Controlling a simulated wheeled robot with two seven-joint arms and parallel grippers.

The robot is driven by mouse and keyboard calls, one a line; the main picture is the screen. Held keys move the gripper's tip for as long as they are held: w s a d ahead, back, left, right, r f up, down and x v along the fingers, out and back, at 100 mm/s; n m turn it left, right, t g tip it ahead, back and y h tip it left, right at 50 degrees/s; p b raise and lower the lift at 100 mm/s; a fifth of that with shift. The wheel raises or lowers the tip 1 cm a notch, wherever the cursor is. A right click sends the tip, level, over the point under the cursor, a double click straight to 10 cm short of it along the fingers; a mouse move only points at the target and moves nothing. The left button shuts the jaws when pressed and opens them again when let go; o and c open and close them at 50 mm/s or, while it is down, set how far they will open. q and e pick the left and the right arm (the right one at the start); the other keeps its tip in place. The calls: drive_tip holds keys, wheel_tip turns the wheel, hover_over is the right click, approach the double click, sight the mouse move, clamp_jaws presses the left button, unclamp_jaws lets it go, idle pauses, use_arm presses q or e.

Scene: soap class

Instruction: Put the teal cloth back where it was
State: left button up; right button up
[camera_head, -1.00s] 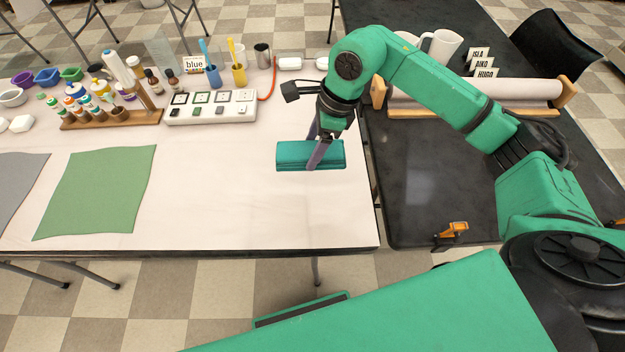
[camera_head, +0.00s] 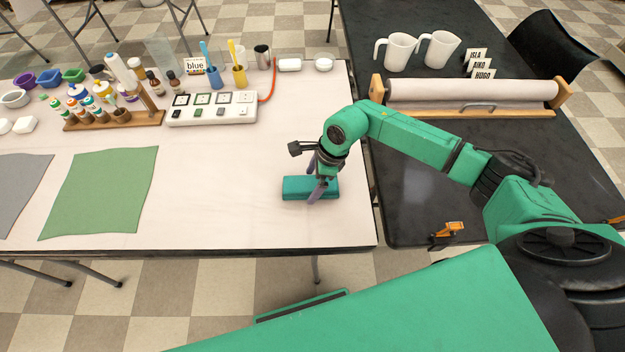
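The teal cloth (camera_head: 296,188) is a folded, flat bundle over the right end of the white-topped table (camera_head: 220,190), near its front right corner. My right gripper (camera_head: 316,187) comes down on it from above, one finger on its near side and the far finger partly hidden. It is shut on the cloth. The cloth lies on the table or very close above it; I cannot tell which. My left gripper is not in view.
A green cloth (camera_head: 100,192) and a grey cloth (camera_head: 18,188) lie flat at the left. A white switch panel (camera_head: 212,108), a bottle rack (camera_head: 115,119) and cups stand at the back. The tabletop around the teal cloth is clear. A dark table (camera_head: 420,190) adjoins at the right.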

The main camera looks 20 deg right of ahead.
drive_tip(key=shift+r, duration=0.25)
drive_tip(key=shift+d+r, duration=0.15)
drive_tip(key=shift+r, duration=0.15)
drive_tip(key=b+v, duration=0.1)
drive_tip(key=v, duration=1)
drive_tip(key=shift+s+d, duration=0.1)
